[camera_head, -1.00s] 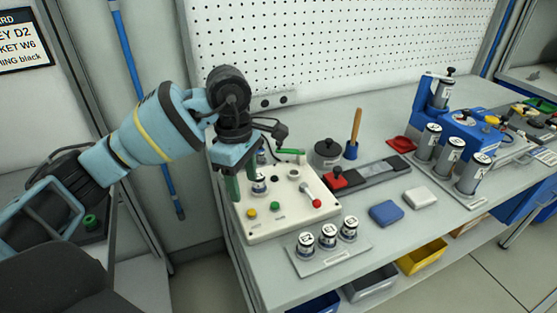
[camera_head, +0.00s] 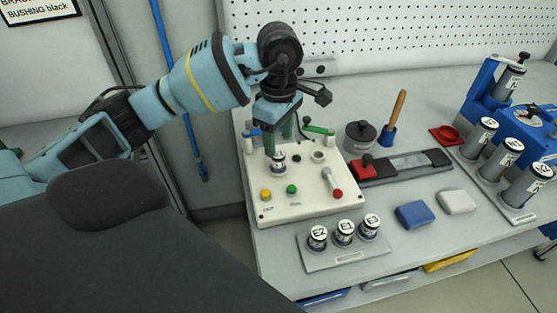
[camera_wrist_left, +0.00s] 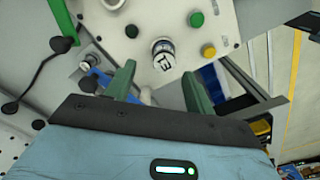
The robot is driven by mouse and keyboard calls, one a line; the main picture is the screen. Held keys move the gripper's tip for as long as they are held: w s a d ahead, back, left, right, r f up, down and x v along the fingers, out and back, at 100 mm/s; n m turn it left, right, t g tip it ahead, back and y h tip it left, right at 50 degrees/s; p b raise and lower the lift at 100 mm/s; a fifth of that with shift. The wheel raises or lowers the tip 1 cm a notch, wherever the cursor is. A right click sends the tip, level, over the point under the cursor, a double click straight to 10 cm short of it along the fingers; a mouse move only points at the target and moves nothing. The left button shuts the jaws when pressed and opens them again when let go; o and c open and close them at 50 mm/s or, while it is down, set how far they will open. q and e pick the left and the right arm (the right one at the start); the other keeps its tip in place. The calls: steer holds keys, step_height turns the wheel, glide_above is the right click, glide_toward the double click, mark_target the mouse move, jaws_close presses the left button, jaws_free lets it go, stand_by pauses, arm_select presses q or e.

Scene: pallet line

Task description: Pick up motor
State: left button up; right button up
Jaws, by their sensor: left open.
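A small silver-and-black motor (camera_head: 279,168) with a white labelled top stands upright on the cream test panel (camera_head: 300,206). My left gripper (camera_head: 279,140) hangs over the panel's back left part, green fingers pointing down, above and close to the motor. In the left wrist view my left gripper (camera_wrist_left: 160,82) is open, with nothing held between its fingers. Contact with the motor cannot be made out. My right gripper is not in view.
Several similar cylinders stand on a grey front plate (camera_head: 345,258). The panel has coloured buttons and a red-tipped lever (camera_head: 334,184). A dark pot (camera_head: 360,137), a red-and-black slide fixture (camera_head: 405,164) and a blue block (camera_head: 415,214) lie to the right. A pegboard wall rises behind.

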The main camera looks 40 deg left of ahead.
mark_target(278, 154)
arm_select(q)
steer(key=shift+s+d+f+p, duration=0.1)
steer(key=shift+s+f+p, duration=0.05)
steer(key=shift+f, duration=1.15)
steer(key=shift+s+d+f+p, duration=0.1)
steer(key=shift+f+p, duration=0.05)
steer(key=shift+f, duration=1.1)
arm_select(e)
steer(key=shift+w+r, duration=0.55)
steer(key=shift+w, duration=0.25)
arm_select(q)
steer(key=shift+c, duration=0.4)
steer(key=c, duration=1)
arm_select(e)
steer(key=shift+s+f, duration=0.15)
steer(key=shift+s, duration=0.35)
arm_select(q)
steer(key=shift+r, duration=0.15)
